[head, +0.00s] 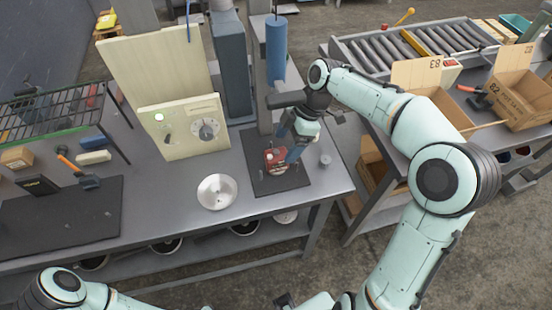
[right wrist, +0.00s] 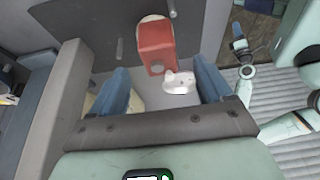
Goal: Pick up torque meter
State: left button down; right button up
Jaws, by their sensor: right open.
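The likely torque meter is a red block-like device (head: 275,158) on a dark mat (head: 262,183) on the workbench. My right gripper (head: 291,146) is open, with its blue fingers close above and beside the device and partly covering it. In the right wrist view, the red device (right wrist: 157,48) lies ahead of the open gripper (right wrist: 162,88), centred between its fingers. A small white piece (right wrist: 180,82) shows beside the red body; I cannot tell whether they are joined. A left arm link shows at the bottom left of the head view, but the left gripper's jaws are not clear.
A round metal dish (head: 217,191) sits left of the mat, and a small metal cylinder (head: 325,160) at its right. A cream panel box with a dial (head: 182,127) and a grey column (head: 230,75) stand behind. Cardboard boxes (head: 517,98) are on the right bench.

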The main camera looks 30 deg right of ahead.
aim_at(279, 152)
jog(key=shift+x, duration=3.55)
jog(key=shift+w+a, duration=0.1)
jog(key=c, duration=1.2)
jog(key=shift+r, duration=0.1)
jog(key=shift+c, duration=0.7)
jog(key=shift+r, duration=0.1)
